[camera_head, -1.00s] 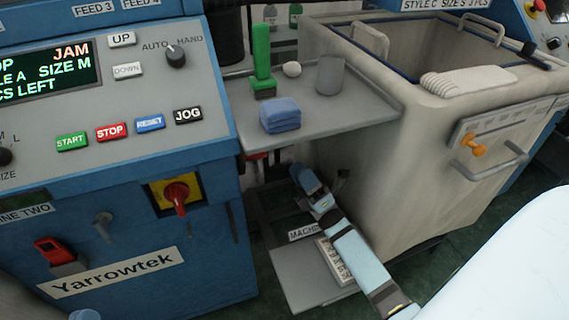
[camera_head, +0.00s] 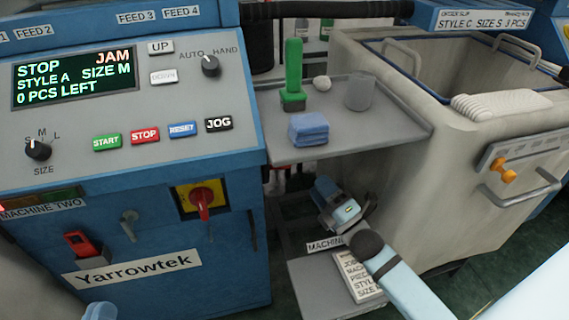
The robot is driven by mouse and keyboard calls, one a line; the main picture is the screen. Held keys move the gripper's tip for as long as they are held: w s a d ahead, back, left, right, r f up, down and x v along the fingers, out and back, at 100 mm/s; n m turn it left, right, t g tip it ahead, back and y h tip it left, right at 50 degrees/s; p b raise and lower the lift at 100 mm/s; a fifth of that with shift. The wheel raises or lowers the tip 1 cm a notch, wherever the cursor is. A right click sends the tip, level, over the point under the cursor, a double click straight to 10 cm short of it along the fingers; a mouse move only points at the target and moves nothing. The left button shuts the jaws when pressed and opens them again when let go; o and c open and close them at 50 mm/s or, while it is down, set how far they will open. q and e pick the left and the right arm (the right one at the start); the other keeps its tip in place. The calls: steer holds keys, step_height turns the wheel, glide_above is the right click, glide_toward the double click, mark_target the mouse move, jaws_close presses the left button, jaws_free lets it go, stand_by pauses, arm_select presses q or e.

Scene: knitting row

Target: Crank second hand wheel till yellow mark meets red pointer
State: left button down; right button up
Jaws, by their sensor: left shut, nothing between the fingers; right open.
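No hand wheel, yellow wheel mark or red pointer can be made out in this view. The blue machine two (camera_head: 235,275) fills the left side, and its display (camera_head: 75,82) reads STOP, JAM, STYLE A, SIZE M, 0 PCS LEFT. My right arm comes in from the lower right. My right gripper (camera_head: 345,212) is open, below the grey side shelf and above the lower tray, with its fingers partly hidden. My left gripper is not in view; only a light blue piece of my own body shows at the bottom left edge.
A large beige bin (camera_head: 400,190) stands right of my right gripper. A red rotary switch (camera_head: 202,203) sits on the machine's front.

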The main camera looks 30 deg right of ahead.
steer(key=w+a+g+b, duration=0.1)
steer(key=w, duration=0.3)
steer(key=w+a+g+b, duration=0.1)
steer(key=w, duration=0.2)
steer(key=w+a+m+g+b, duration=0.1)
steer(key=w+a, duration=0.1)
steer(key=w, duration=0.2)
steer(key=shift+w+r+h+b, duration=0.25)
steer(key=shift+w+h+b, duration=0.05)
steer(key=shift+h+b, duration=0.1)
arm_select(q)
steer(key=f, duration=0.1)
steer(key=f+g, duration=0.1)
steer(key=f, duration=0.1)
steer(key=f+g, duration=0.1)
steer(key=f, duration=0.1)
steer(key=shift+w+d+f, duration=0.1)
steer(key=shift+d+f, duration=0.05)
steer(key=shift+d, duration=0.1)
arm_select(e)
steer(key=c, duration=0.9)
jaws_close()
